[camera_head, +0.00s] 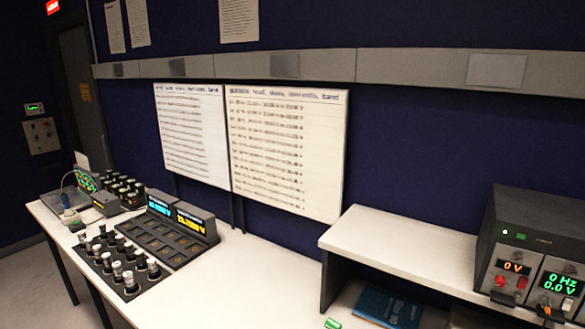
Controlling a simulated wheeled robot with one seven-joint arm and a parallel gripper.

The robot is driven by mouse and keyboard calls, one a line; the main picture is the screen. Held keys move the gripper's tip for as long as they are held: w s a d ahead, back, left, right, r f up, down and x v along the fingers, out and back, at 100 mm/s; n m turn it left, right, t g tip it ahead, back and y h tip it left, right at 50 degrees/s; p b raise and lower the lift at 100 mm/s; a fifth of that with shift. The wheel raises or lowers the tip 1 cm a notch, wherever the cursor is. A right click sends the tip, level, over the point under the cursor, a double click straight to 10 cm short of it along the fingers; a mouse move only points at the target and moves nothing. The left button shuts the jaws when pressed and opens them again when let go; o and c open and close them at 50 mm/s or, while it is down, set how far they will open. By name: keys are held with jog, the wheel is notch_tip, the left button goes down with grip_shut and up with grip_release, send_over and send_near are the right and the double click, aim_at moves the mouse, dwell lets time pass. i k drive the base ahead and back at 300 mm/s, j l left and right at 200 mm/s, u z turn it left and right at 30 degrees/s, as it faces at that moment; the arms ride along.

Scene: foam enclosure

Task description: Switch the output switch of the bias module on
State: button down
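A dark instrument box (535,215) stands at the far right on a white raised shelf. Its front holds two light grey modules side by side. The left module (511,269) has a red-orange display reading "0 V", with a small red control (521,283) and another red and white control (500,281) below it. The right module (560,284) has a green display reading "0 Hz 0.0 V" and is cut by the frame edge. No label naming the bias module is legible, and I cannot tell the output switch's position. My gripper is not in view.
The white raised shelf (405,245) has free room left of the box. A blue book (388,306) lies beneath it. The long bench (215,290) at left carries a rack of cylinders (118,262) and a tray with two displays (172,236). Two charts (285,150) hang behind.

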aim_at(522, 283)
jog(key=l+z, duration=0.2)
jog(key=z, duration=0.95)
